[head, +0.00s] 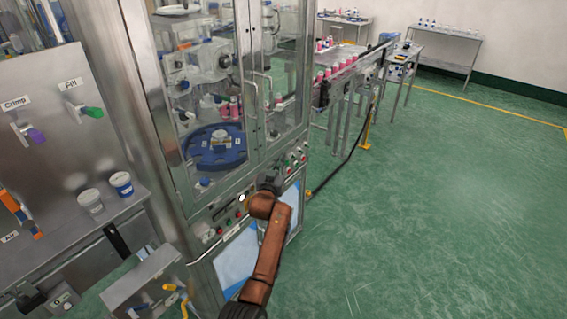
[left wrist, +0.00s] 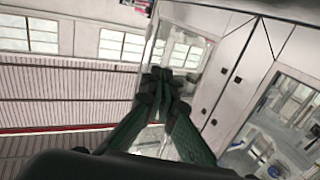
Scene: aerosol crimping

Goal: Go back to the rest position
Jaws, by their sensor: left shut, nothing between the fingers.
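My left gripper (head: 270,184) is a small dark shape at the end of my orange-brown arm, in front of the control panel of the crimping machine (head: 158,110). In the left wrist view its fingers (left wrist: 160,82) come together at the tips, shut with nothing between them. That view points upward, past the cabinet doors toward the windows and wall. The head view does not show clearly whether the gripper touches the panel. My right gripper is not in view.
A blue round fixture (head: 214,150) sits behind the machine's glass doors. Two tubs, one white (head: 91,202) and one blue-lidded (head: 121,184), stand on the left bench. A conveyor (head: 350,68) carries pink-and-white cans behind. The green floor (head: 440,220) at right is clear.

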